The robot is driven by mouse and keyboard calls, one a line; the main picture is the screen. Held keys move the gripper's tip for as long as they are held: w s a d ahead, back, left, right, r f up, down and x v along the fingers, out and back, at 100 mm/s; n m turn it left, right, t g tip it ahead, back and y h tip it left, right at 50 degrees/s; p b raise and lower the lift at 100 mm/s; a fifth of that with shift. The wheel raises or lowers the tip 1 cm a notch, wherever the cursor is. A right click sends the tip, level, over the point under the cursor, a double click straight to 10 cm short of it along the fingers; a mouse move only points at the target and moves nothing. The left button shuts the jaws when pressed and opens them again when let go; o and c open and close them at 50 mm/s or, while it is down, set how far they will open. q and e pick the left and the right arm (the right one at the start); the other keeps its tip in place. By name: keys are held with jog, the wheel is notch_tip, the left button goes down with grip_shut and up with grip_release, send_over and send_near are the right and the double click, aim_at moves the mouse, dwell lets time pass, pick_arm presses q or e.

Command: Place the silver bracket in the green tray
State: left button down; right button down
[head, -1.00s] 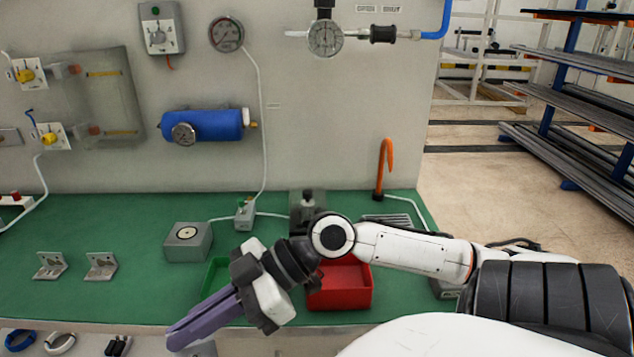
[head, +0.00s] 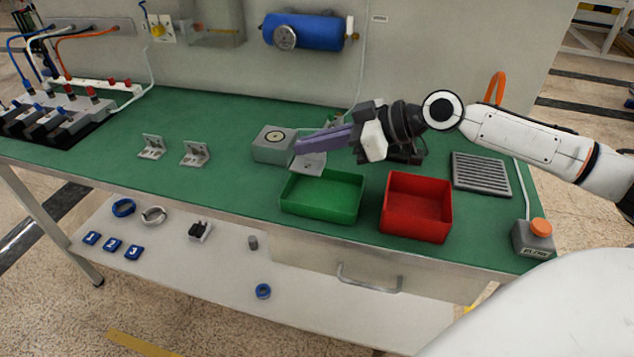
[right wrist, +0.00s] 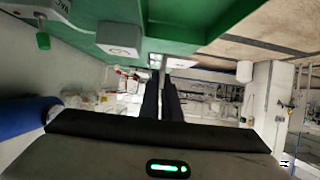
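The silver bracket (head: 312,161) is at the fingertips of my right gripper (head: 300,146), which is closed on it. In the head view it shows just above the back rim of the green tray (head: 322,207); its exact height over the tray is hard to tell. The tray looks empty. In the right wrist view the two dark fingers (right wrist: 162,98) are close together, with a small bright piece at their tips. My left gripper is in neither view.
A red tray (head: 416,220) stands right of the green one. A grey block (head: 273,145) is behind left. Two more silver brackets (head: 152,147) (head: 195,154) stand on the green table at left. A grille (head: 481,174) and a button box (head: 534,238) are at right.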

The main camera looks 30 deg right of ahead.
jog(key=shift+f, duration=3.55)
jog(key=shift+f, duration=0.25)
jog(key=c, duration=2)
grip_release()
jog(key=shift+r, duration=0.1)
